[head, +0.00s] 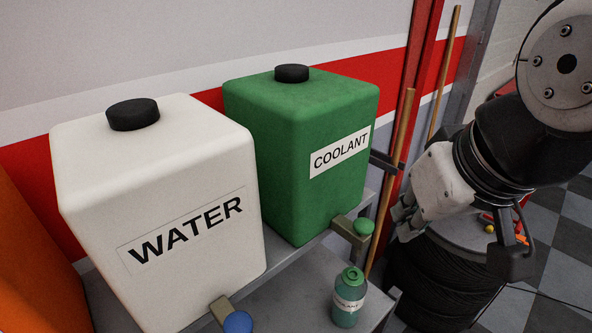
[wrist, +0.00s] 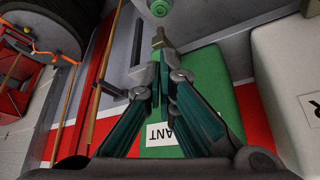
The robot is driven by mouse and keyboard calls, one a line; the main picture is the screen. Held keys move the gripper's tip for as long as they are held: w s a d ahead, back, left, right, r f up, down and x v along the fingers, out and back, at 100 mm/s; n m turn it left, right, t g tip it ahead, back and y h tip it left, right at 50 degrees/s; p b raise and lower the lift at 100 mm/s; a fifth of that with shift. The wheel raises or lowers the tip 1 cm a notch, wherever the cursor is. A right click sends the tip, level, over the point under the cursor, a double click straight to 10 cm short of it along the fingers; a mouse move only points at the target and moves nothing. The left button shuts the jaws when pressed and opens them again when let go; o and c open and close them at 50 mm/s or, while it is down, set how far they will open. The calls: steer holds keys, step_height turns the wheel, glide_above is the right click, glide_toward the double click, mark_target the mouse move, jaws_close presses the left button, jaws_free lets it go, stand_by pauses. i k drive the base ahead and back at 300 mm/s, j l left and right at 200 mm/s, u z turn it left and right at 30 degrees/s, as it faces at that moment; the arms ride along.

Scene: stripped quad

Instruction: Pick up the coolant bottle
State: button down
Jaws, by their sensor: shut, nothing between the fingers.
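The coolant bottle (head: 348,300) is a small teal bottle with a green cap and a white label. It stands upright on the lower grey shelf, in front of the green coolant tank (head: 300,150). My gripper (head: 400,217) is to the right of the bottle and above it, apart from it. In the wrist view my gripper (wrist: 161,82) is shut, with its fingertips close together and nothing between them. Behind them are the green tank (wrist: 215,100) and its brass tap (wrist: 160,38).
A white water tank (head: 160,200) stands left of the green one, with a blue-knobbed tap (head: 237,322). The green tap knob (head: 363,227) juts out above and behind the bottle. Stacked tyres (head: 440,285) stand right of the shelf. Wooden poles (head: 395,170) lean behind.

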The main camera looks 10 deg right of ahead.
mark_target(350, 286)
steer(key=k+l, duration=1.3)
steer(key=k, duration=0.2)
steer(key=j+z, duration=0.05)
